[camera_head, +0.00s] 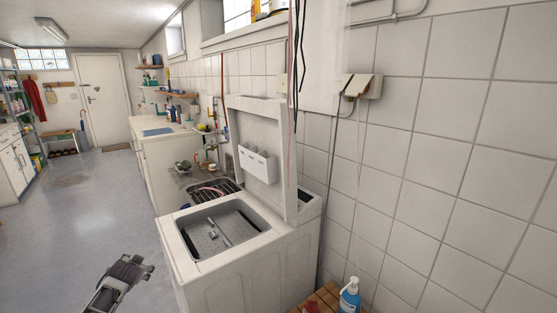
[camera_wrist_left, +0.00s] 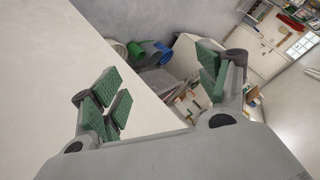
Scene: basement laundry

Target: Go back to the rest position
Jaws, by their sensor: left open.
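My left gripper (camera_head: 126,270) shows at the bottom left of the head view, over the grey floor and left of the white washing machine (camera_head: 245,268). In the left wrist view, my left gripper (camera_wrist_left: 158,92) has its two green-padded fingers spread wide with nothing between them. My right gripper is in neither view.
The washer's lid (camera_head: 262,130) stands raised above its open drum (camera_head: 222,230). A wooden stool (camera_head: 322,298) with a blue bottle (camera_head: 350,296) is at the bottom right. A white counter (camera_head: 160,142) lies behind. The floor (camera_head: 90,215) on the left is clear.

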